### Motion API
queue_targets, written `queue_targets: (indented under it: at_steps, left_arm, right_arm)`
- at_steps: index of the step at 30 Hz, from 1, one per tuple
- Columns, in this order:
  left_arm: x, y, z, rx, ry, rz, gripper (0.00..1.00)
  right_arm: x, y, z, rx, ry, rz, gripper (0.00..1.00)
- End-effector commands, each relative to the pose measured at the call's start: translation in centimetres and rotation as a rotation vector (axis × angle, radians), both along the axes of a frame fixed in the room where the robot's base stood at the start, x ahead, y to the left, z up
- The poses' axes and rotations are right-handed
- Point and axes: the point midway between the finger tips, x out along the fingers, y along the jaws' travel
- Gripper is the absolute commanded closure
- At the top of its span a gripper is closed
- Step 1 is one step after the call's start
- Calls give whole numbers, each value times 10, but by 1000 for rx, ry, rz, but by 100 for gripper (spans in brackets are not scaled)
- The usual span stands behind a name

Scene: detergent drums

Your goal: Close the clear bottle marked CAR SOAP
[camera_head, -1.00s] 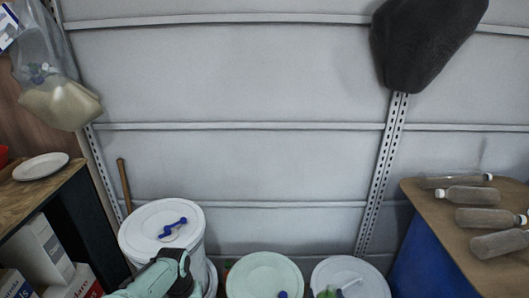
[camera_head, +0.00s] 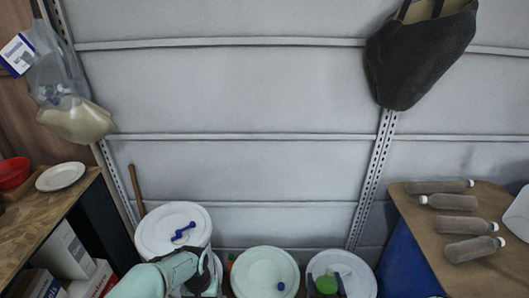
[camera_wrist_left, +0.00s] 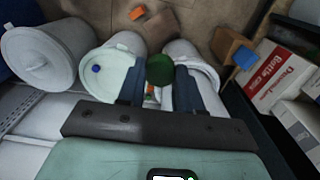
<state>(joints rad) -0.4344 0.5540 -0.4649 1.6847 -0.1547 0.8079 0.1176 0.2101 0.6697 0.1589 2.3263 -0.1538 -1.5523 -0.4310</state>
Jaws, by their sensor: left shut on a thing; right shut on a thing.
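My left arm reaches in from the lower left of the head view, its gripper hidden there. In the left wrist view my left gripper (camera_wrist_left: 157,90) has its two fingers around what looks like the bottle (camera_wrist_left: 148,93), with a small coloured label patch showing; CAR SOAP cannot be read. A dark green round thing (camera_wrist_left: 160,69) shows just beyond it. In the head view my right gripper (camera_head: 326,286) is at the bottom edge, in front of the right drum, with its dark fingers around a bright green round thing, seemingly a cap (camera_head: 326,284). The two grippers are apart.
A white drum (camera_head: 150,235) with a blue item on its lid, a mint drum (camera_head: 258,262) with a blue cap and a pale right drum (camera_head: 366,277) stand along the wall. Several bottles (camera_head: 465,249) lie on the right table. Boxes (camera_head: 62,252) sit under the left shelf.

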Motion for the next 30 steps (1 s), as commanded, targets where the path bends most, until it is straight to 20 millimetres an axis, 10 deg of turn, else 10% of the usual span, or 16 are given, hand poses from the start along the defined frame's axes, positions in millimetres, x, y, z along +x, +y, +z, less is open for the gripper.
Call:
queue_targets:
  at_steps: [30]
  left_arm:
    - [1,0,8,0,-2,2,93]
  right_arm:
    - [9,24,7,1,-9,121,88]
